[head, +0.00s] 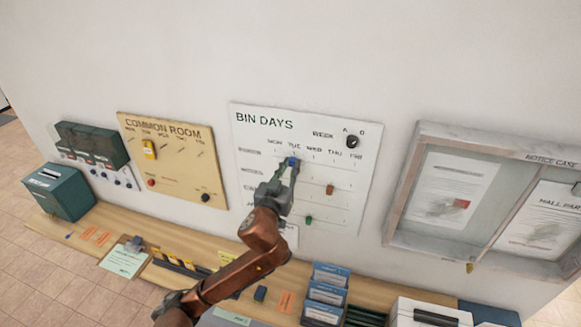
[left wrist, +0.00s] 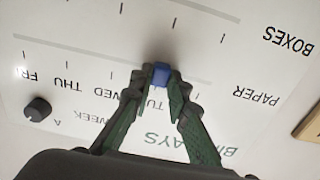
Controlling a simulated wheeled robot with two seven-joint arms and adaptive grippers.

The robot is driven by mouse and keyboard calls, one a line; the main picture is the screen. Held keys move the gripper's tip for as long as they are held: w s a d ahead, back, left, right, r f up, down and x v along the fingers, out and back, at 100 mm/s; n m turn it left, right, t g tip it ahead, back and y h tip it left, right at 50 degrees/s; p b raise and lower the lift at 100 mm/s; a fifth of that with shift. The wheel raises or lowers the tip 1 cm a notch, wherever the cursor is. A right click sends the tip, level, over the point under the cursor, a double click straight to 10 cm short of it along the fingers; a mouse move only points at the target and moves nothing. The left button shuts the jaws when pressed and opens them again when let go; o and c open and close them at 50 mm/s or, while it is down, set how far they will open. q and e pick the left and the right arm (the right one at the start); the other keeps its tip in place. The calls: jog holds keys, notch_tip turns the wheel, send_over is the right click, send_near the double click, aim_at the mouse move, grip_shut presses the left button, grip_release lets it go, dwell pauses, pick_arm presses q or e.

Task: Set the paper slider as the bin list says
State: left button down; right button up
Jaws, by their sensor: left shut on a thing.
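The white BIN DAYS board (head: 262,140) hangs on the wall with day columns and several slider rows. Its blue slider (left wrist: 161,71) is on the row labelled PAPER in the left wrist view, which shows the board upside down. In the head view the blue slider (head: 292,161) is below TUE. My left gripper (head: 288,170) is shut on it, and its fingertips (left wrist: 161,80) pinch it from both sides. An orange-brown slider (head: 330,189) and a green slider (head: 308,219) sit on lower rows. I cannot tell which sheet is the bin list. My right gripper is out of view.
A black WEEK knob (head: 352,142) is at the board's upper right. The COMMON ROOM board (head: 180,180) is left, and the framed notice case (head: 400,190) is right. A wooden shelf (head: 110,222) below holds a clipboard (head: 124,260), blue-topped boxes and other items.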

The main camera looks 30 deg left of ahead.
aim_at(313, 163)
pick_arm(q)
jog(key=shift+w+d+p, duration=0.15)
jog(key=shift+w+d, duration=0.1)
jog(key=shift+d, duration=0.75)
jog(key=shift+w+d+p, duration=0.15)
jog(key=shift+w+d, duration=0.1)
jog(key=shift+d, duration=0.8)
jog(key=shift+w+d+p, duration=0.15)
jog(key=shift+w+d, duration=0.1)
jog(key=shift+d, duration=0.75)
jog(key=c, duration=1.8)
grip_release()
jog(key=shift+c, duration=0.2)
jog(key=v, duration=0.7)
jog(key=shift+s, duration=0.3)
